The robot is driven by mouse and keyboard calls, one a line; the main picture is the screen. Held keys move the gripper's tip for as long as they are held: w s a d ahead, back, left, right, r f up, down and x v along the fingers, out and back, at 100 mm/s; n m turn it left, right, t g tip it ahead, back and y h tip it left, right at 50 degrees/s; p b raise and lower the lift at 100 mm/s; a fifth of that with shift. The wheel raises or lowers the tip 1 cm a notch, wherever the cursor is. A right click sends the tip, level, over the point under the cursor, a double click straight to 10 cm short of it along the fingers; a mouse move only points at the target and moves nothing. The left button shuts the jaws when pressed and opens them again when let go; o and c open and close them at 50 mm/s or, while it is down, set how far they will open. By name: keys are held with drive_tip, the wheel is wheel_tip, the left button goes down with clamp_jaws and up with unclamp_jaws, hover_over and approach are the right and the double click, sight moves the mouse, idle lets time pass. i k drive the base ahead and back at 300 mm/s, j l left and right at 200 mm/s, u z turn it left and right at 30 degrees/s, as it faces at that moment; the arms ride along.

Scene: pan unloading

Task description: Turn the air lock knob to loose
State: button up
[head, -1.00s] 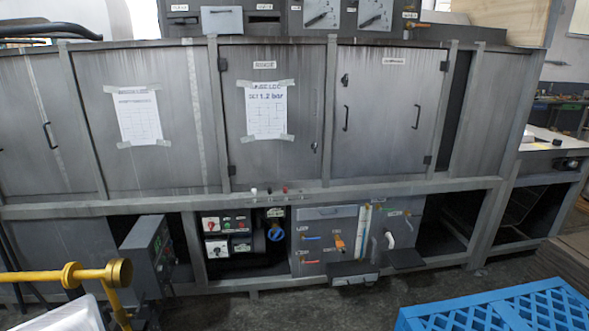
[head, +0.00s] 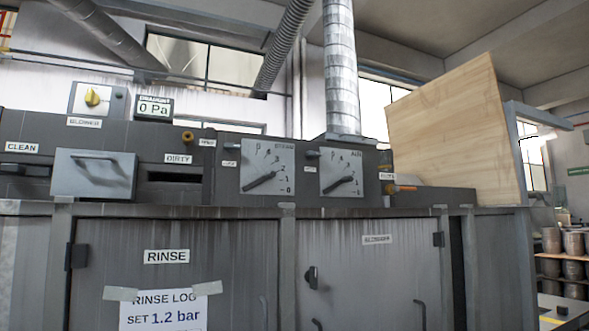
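I cannot tell for sure which part is the air lock knob. A yellow knob (head: 92,97) sits on a pale plate at the upper left, above a label that seems to read BLOWER. A small orange handle (head: 405,188) sticks out right of the right gauge, under a label too small to read. A brass-coloured fitting (head: 187,137) sits left of the left gauge. My gripper is not in view, so nothing shows near these parts.
Two gauges, left (head: 266,167) and right (head: 341,173), stand on the cabinet's (head: 195,245) upper panel. A drawer (head: 93,173) and a display (head: 153,107) reading 0 Pa are at left. A wooden board (head: 455,130) rises at right, beyond a duct (head: 341,70).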

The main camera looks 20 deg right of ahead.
sight(310, 155)
drive_tip(key=i+z, duration=0.1)
drive_tip(key=i, duration=0.5)
drive_tip(key=i+j+z, duration=0.15)
drive_tip(key=i, duration=0.4)
drive_tip(key=i+j+z, duration=0.1)
drive_tip(key=i, duration=0.5)
drive_tip(key=j+z, duration=0.5)
drive_tip(key=j, duration=0.6)
drive_tip(key=k+l, duration=0.1)
drive_tip(key=k, duration=0.05)
